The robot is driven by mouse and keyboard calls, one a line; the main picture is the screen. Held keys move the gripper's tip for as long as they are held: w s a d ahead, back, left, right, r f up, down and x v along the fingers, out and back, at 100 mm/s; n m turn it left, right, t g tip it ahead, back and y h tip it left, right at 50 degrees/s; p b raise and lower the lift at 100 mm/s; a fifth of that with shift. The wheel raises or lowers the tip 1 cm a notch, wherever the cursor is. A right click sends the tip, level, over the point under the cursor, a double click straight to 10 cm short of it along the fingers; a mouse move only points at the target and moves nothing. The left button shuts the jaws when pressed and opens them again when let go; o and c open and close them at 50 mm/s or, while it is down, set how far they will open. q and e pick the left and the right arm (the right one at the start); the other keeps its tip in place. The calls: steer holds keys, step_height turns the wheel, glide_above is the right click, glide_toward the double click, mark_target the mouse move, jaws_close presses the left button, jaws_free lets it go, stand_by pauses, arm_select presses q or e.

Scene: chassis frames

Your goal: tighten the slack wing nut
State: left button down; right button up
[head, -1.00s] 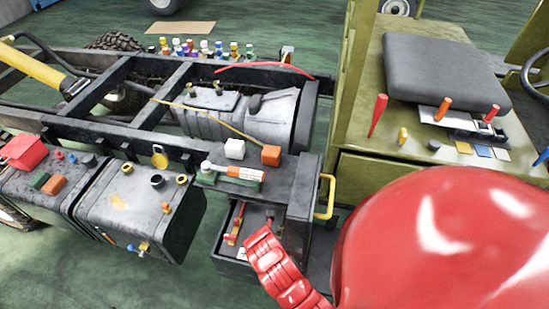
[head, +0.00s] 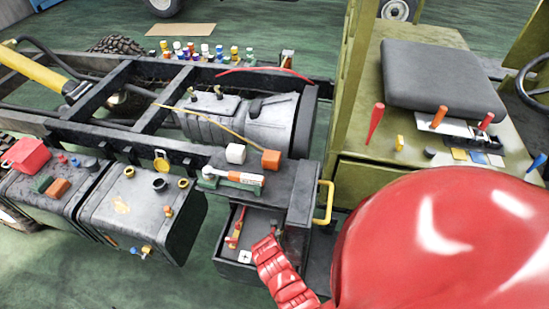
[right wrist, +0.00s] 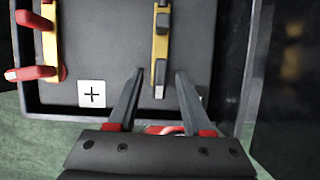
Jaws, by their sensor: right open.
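An open dark battery box (head: 222,244) sits low at the chassis side. In the right wrist view its grey top carries two yellow bars: the left bar (right wrist: 48,50) and the right bar (right wrist: 160,45). Two red wing-like pieces (right wrist: 36,75) stick out at the left bar; grey pieces (right wrist: 161,75) sit on the right bar. I cannot tell which is the slack wing nut. My right gripper (right wrist: 158,72) is open, its fingers either side of the right bar's near end, with no contact visible. In the head view its jaws are hidden. My left gripper is out of view.
A black shelf (head: 290,185) above the box holds a white cube (head: 235,153), an orange cube (head: 271,160) and a white-orange tube (head: 233,176). A yellow handle (head: 325,203) juts out at right. Grey tanks (head: 125,205) stand left. The box's dark wall (right wrist: 232,60) is right of the gripper.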

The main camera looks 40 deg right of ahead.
jaws_close()
steer(key=shift+m, duration=0.3)
stand_by(0.3)
steer(key=m+b, duration=0.1)
steer(key=m, duration=0.1)
steer(key=m+g+b, duration=0.1)
steer(key=m, duration=0.1)
steer(key=shift+w+a+f+g+h, duration=0.1)
steer(key=shift+w+g+h, duration=0.1)
steer(key=shift+g+h, duration=0.15)
steer(key=m+b, duration=0.1)
steer(key=m, duration=0.1)
steer(key=m+g+b, duration=0.1)
steer(key=m, duration=0.1)
steer(key=shift+w+g, duration=0.1)
steer(key=shift+g, duration=0.15)
steer(key=m+g+b, duration=0.1)
steer(key=m, duration=0.1)
steer(key=shift+m+b, duration=0.3)
steer(key=shift+m, duration=0.1)
steer(key=shift+m+g+y+b, duration=0.45)
steer(key=shift+m+g+b, duration=0.45)
steer(key=shift+m, duration=1)
